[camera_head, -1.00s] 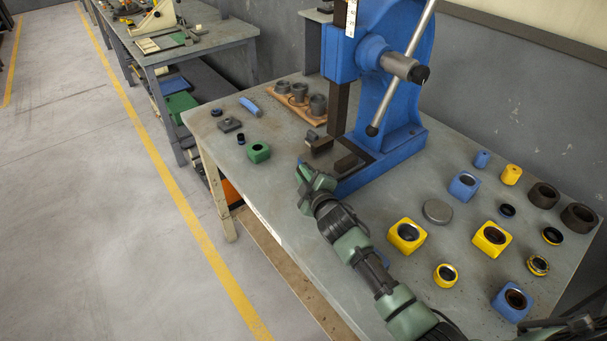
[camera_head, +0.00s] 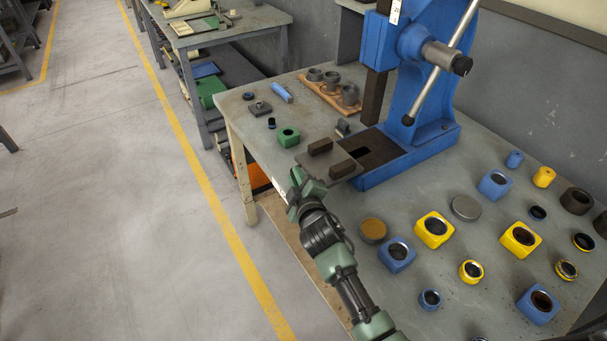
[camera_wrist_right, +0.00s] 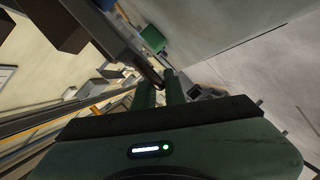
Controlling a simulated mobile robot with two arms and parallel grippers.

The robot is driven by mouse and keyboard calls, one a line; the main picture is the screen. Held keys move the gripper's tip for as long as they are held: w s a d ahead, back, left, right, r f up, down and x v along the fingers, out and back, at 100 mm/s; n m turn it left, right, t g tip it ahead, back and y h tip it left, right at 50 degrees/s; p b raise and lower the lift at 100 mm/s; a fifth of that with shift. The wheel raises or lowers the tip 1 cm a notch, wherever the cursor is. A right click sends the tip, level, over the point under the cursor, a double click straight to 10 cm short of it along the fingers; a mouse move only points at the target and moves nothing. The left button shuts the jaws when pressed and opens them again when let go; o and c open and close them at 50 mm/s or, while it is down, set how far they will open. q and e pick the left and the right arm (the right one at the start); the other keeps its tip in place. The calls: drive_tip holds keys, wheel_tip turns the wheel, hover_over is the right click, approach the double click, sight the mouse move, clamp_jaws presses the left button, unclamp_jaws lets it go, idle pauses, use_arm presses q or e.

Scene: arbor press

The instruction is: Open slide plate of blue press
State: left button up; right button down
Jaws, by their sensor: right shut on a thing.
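The blue press (camera_head: 408,92) stands at the back of the table. Its grey slide plate (camera_head: 327,162) sticks out from the front of the base toward the table's front edge and carries two dark blocks. A dark opening shows in the base behind the plate. My right gripper (camera_head: 302,182) is shut on the plate's front edge. In the right wrist view, the gripper fingers (camera_wrist_right: 160,88) meet the end of the dark slide plate (camera_wrist_right: 118,38). My left gripper is not in view.
A green block (camera_head: 288,138) sits left of the plate. A wooden holder (camera_head: 322,92) with grey cups stands behind. Several blue and yellow blocks, such as a yellow one (camera_head: 434,230), cover the table's right side. Free floor lies to the left.

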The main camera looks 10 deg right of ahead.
drive_tip(key=shift+w+d+f, duration=0.1)
drive_tip(key=shift+d, duration=0.2)
drive_tip(key=c, duration=1.5)
unclamp_jaws()
drive_tip(key=shift+d, duration=0.1)
drive_tip(key=shift+w, duration=0.25)
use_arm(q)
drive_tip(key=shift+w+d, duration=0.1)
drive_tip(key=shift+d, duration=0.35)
use_arm(e)
drive_tip(key=shift+s, duration=0.1)
use_arm(q)
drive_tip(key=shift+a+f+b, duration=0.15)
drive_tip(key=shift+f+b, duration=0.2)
drive_tip(key=shift+b, duration=0.05)
use_arm(e)
drive_tip(key=v, duration=0.7)
drive_tip(key=shift+s, duration=0.4)
